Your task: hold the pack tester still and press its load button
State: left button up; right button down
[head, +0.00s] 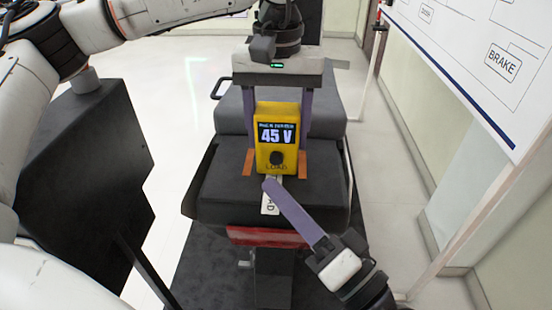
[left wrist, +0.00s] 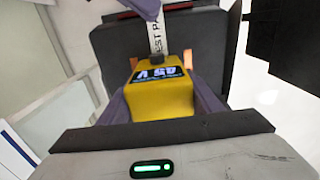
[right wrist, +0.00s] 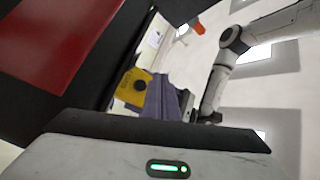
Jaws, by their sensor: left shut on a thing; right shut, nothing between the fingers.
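The yellow pack tester (head: 265,157) stands upright on the black padded surface, its screen reading 45 V. Its dark round load button (head: 277,158) is on the front face below the screen. My left gripper (head: 277,135) comes from above and is shut on the tester, one finger on each side; the tester also shows between the fingers in the left wrist view (left wrist: 160,100). My right gripper (head: 268,184) is shut and empty, its tip just below and in front of the button, apart from it as far as I can tell. The right wrist view shows the tester (right wrist: 128,97) beyond the fingers.
A white label strip (head: 269,204) lies on the black pad (head: 220,190) in front of the tester, partly behind my right finger. Orange pieces (head: 249,163) flank the tester. A red panel (head: 265,237) is below the pad's front edge. A whiteboard (head: 470,50) stands at right.

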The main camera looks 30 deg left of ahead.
jog(key=shift+s+d, duration=0.25)
jog(key=shift+s, duration=0.2)
jog(key=shift+s+d, duration=0.2)
jog(key=shift+s, duration=0.25)
pick_arm(q)
jog(key=o, duration=1.3)
